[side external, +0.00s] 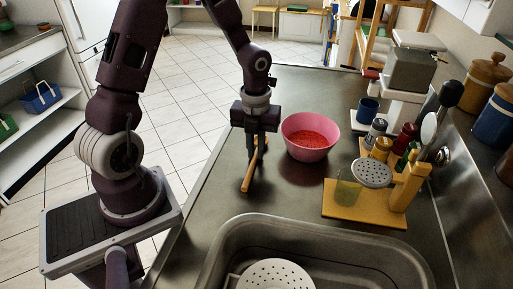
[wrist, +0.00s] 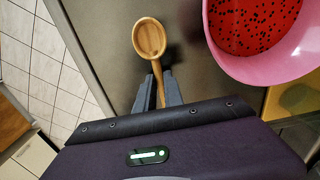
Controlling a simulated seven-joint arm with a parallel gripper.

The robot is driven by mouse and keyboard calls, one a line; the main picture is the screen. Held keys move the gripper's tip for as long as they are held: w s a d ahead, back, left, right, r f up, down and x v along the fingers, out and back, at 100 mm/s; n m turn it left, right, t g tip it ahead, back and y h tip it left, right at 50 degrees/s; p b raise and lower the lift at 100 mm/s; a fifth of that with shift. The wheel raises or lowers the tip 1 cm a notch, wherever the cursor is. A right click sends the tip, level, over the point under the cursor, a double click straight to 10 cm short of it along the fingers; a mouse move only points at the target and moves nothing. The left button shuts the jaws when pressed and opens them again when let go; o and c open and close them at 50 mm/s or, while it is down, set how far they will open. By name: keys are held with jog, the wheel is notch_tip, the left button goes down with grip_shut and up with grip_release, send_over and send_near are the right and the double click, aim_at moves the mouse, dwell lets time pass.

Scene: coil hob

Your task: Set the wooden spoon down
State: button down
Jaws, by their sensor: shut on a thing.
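The wooden spoon (side external: 249,174) is in my gripper (side external: 254,152), over the steel counter left of the pink bowl. In the wrist view the spoon (wrist: 149,40) shows its round bowl beyond the fingertips, and its handle runs back between the two grey fingers of my gripper (wrist: 158,88). My gripper is shut on the handle. The spoon is close to the counter (side external: 215,185); I cannot tell whether it touches it. Part of the handle is hidden by the fingers.
The pink bowl (side external: 311,146) with red, dark-specked contents stands just right of the spoon. A wooden stand (side external: 340,205) with a skimmer (side external: 372,173) and jars are further right. The sink (side external: 225,245) is in front. The counter's left edge is near.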

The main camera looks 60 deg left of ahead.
aim_at(255, 155)
jog(key=shift+f, duration=0.15)
jog(key=c, duration=1.5)
grip_release()
jog(key=shift+o, duration=0.2)
notch_tip(255, 155, up, 13)
jog(key=s+d+r+n+t, duration=0.2)
jog(key=s+d+r+n, duration=0.2)
jog(key=s+n, duration=0.4)
jog(key=s+d+r+n+t, duration=0.3)
jog(key=s+n, duration=0.5)
jog(key=n, duration=1.1)
jog(key=shift+d+r+t, duration=0.3)
jog(key=shift+d+r, duration=0.5)
jog(key=shift+d, duration=0.1)
jog(key=shift+w, duration=0.1)
